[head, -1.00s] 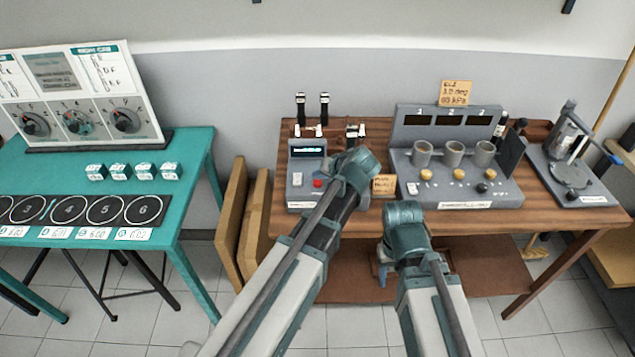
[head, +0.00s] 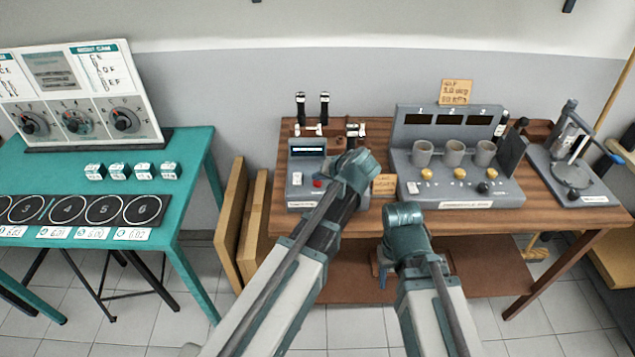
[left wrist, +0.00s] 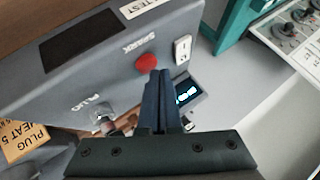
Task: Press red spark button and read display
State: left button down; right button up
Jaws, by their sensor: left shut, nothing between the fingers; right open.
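The spark tester (head: 303,170) is a grey box at the left end of the wooden table. Its red spark button (head: 317,183) shows just left of my left wrist; it is larger in the left wrist view (left wrist: 146,62), beside the word SPARK. The display (head: 308,151) is lit; cyan characters show in the left wrist view (left wrist: 186,94), too small to read surely. My left gripper (left wrist: 159,75) is shut and empty, its tips at the button's edge; I cannot tell whether they touch it. My right gripper (head: 403,214) hangs before the table edge, its fingers hidden.
A white switch (left wrist: 182,48) sits close to the button, and a plug socket (left wrist: 103,112) lies on the same face. A grey station with three cups (head: 453,153) stands to the right. A teal table (head: 190,215) stands to the left, with floor between.

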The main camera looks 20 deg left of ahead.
aim_at(319, 185)
pick_arm(q)
jog(key=shift+f+b, duration=0.45)
jog(key=shift+f, duration=0.05)
dwell(0.4)
jog(key=shift+r, duration=0.2)
jog(key=shift+r+p, duration=0.75)
jog(key=shift+p, duration=0.2)
notch_tip(319, 185, up, 5)
jog(key=p, duration=0.5)
dwell(0.6)
